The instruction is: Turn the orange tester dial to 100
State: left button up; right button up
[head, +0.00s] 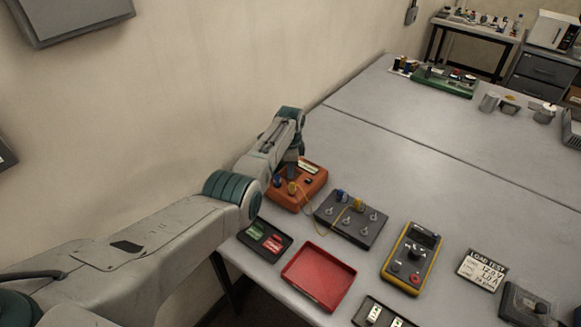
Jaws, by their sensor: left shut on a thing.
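The orange tester (310,190) sits on the grey table near its left edge, with a pale display at its far end. My right gripper is not in view.
A red tray (318,277), a black tray with green and red pieces (250,240), a yellow multimeter (393,270) and a "LOAD TEST" card (482,270) lie nearer. A wall stands close on the left. The table's middle is clear.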

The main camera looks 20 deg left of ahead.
pick_arm(q)
jog(key=o, duration=1)
jog(key=shift+r, duration=0.1)
notch_tip(320, 180, up, 11)
jog(key=b, duration=0.3)
jog(key=shift+f, duration=0.3)
